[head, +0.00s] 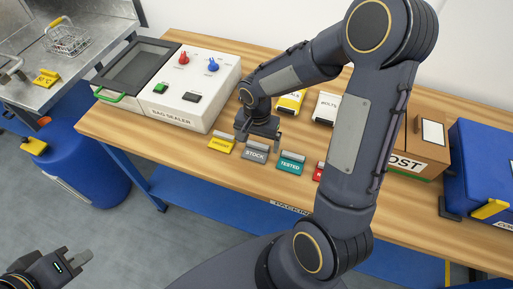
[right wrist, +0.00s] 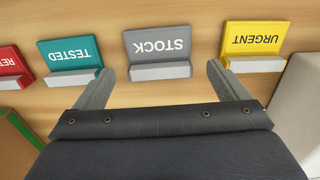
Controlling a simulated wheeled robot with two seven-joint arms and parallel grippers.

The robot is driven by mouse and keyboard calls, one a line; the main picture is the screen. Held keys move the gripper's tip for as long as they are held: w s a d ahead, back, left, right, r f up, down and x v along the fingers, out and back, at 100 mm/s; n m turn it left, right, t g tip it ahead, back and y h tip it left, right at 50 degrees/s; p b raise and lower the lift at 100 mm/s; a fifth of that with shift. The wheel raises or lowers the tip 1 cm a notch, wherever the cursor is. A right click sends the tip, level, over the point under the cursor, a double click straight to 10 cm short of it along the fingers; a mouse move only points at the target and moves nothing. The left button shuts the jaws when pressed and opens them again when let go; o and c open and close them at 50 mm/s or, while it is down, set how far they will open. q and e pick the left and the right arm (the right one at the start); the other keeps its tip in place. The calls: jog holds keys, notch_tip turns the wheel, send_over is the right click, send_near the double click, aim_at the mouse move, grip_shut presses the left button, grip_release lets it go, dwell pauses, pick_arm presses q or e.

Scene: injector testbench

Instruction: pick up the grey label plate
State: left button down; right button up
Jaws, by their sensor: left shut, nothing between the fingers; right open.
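The grey label plate reading STOCK (head: 255,154) lies on the wooden table between the yellow and teal plates. In the right wrist view the plate (right wrist: 157,44) shows upside down, with its raised light-grey grip bar (right wrist: 160,71) nearest me. My right gripper (head: 259,138) is open just behind the plate. Its fingertips in the right wrist view (right wrist: 159,68) appear on either side of the grip bar, with gaps to both. Height above the table is hard to tell. My left gripper (head: 83,258) is shut and empty at the bottom left, away from the table.
Close by lie the yellow URGENT plate (head: 221,145), the teal TESTED plate (head: 290,162) and a red plate (head: 319,171), partly hidden by my right arm. A white bag sealer (head: 187,92) stands left. A blue bin (head: 487,165) stands at the right.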

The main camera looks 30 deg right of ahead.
jog(key=shift+f, duration=0.95)
jog(key=shift+c, duration=0.2)
jog(key=c, duration=1)
jog(key=shift+r, duration=0.15)
